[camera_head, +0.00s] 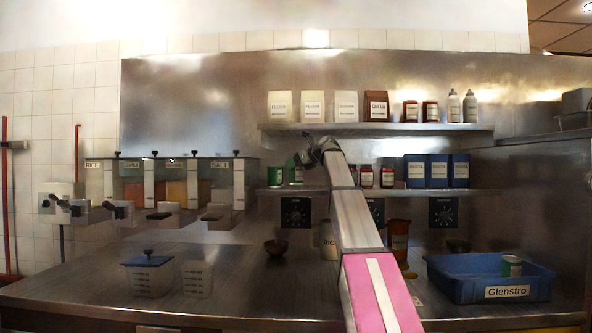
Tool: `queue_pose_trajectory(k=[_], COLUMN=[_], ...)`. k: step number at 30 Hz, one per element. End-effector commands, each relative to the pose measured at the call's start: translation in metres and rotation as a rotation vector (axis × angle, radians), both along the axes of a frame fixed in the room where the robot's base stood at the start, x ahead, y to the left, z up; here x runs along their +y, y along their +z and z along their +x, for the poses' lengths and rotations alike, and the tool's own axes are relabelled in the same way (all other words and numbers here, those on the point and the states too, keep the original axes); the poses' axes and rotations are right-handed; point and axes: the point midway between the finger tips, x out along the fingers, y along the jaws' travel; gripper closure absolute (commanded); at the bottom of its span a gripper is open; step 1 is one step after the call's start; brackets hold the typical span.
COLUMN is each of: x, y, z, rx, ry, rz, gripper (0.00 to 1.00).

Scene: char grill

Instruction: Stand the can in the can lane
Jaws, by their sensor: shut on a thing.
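My gripper (306,157) is at the left part of the lower shelf (262,192), small and dark in this view. It is shut on a green can (296,172), which is partly hidden by the gripper and my arm. Another green can (275,176) stands upright just left of it on the same shelf. The two look close together; I cannot tell whether they touch, or whether the held can rests on the shelf. No lane edges can be made out at this size.
Jars (366,177) and blue boxes (438,171) stand farther right on the lower shelf. The upper shelf (285,126) with bags and bottles runs above my gripper. Clear dispensers (176,182) are to the left. A blue crate (455,287) holding a green-and-white can (511,266) sits on the counter.

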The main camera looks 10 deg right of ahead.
Motion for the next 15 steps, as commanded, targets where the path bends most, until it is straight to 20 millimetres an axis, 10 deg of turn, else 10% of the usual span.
queue_pose_trajectory(k=[15], x=[-0.011], y=[-0.012], z=[0.052], rx=[0.001], ry=[0.000], rz=[0.001], gripper=[0.68])
